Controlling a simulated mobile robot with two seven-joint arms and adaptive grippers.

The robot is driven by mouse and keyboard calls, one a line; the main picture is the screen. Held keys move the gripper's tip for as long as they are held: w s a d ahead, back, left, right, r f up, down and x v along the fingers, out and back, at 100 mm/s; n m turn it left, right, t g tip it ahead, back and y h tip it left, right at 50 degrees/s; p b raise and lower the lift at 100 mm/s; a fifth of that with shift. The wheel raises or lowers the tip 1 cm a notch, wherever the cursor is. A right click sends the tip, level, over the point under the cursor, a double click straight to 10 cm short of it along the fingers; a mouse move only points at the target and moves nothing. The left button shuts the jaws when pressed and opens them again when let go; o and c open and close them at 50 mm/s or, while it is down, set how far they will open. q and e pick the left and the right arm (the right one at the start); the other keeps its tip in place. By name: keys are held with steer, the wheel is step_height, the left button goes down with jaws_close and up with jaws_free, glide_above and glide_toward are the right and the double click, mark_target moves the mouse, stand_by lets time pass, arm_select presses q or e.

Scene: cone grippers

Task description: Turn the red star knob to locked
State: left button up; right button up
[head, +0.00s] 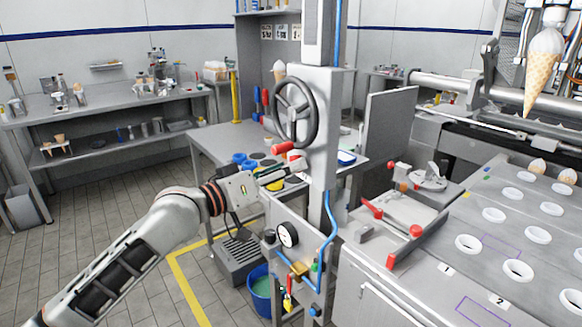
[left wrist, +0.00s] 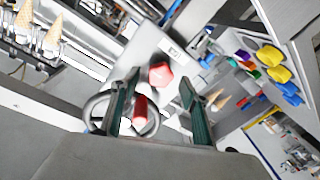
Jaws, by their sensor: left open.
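The red star knob (left wrist: 160,75) sits on the grey column's face in the left wrist view, beside a small white label (left wrist: 174,49) whose text is too small to read. In the head view I cannot make it out clearly behind my gripper. My left gripper (head: 298,172) is open at the column, below the handwheel. In the left wrist view its two dark green fingers (left wrist: 160,85) stand apart, with the knob between their tips in the picture. I cannot tell whether they touch it. My right gripper is not in view.
A dark handwheel (head: 296,112) with a red crank handle (head: 282,147) stands just above my left gripper. A gauge (head: 288,234) and blue hose are below. A bench with coloured lids (head: 240,158) is behind. A conveyor with white rings (head: 468,244) and a hanging cone (head: 541,75) are right.

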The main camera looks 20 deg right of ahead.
arm_select(q)
steer(key=shift+x, duration=1.2)
steer(key=c, duration=1.1)
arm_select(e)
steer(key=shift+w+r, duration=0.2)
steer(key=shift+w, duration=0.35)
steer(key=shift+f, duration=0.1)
